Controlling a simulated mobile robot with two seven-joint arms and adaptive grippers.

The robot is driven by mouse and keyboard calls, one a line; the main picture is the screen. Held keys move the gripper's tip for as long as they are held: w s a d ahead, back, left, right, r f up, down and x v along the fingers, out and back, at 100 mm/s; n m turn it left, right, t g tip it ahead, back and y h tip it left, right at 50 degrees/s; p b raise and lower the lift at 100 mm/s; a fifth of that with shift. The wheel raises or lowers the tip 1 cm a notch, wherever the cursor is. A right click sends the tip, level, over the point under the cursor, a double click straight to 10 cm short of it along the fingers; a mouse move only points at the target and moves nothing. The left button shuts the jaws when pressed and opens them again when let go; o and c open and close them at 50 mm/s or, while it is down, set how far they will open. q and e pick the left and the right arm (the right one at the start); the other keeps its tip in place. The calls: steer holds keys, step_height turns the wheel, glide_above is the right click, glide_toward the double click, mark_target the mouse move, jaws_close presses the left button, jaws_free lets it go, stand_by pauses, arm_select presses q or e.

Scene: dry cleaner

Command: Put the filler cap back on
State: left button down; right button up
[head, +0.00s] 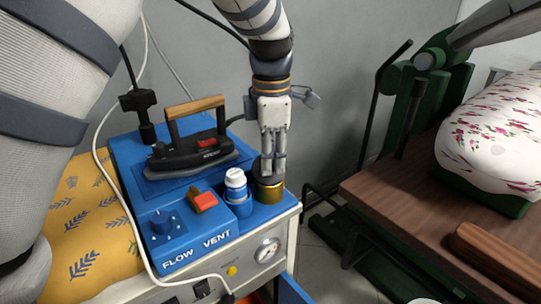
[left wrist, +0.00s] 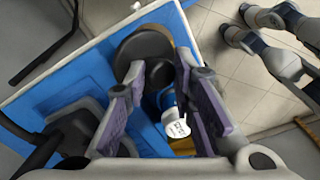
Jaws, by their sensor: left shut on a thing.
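The dark filler cap (head: 266,171) is at the top of the brass filler neck (head: 270,192), at the right front corner of the blue steam unit. My left gripper (head: 273,165) points straight down over it, its fingers closed on the cap's knob. In the left wrist view the cap (left wrist: 141,48) is a wide dark disc, its knob between the fingertips of my left gripper (left wrist: 160,80). The cap covers the neck's opening. I cannot tell whether it is seated or slightly above. My right gripper is not in view.
A white-capped blue bottle (head: 236,187) stands close left of the neck. A red switch (head: 205,201) and a black iron (head: 190,151) with a wooden handle are further left. A pressing table (head: 400,190) stands to the right across a floor gap.

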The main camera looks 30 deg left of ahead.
arm_select(q)
steer(key=shift+s+d+f+g, duration=0.3)
steer(key=shift+s+d+f, duration=0.1)
steer(key=shift+f, duration=0.2)
steer(key=c, duration=1.3)
jaws_free()
steer(key=shift+r, duration=0.1)
steer(key=shift+w+a+r, duration=0.1)
steer(key=shift+r, duration=0.1)
steer(key=o, duration=0.5)
steer(key=shift+o, duration=0.2)
steer(key=shift+r, duration=0.1)
steer(key=shift+r, duration=3.55)
jaws_close()
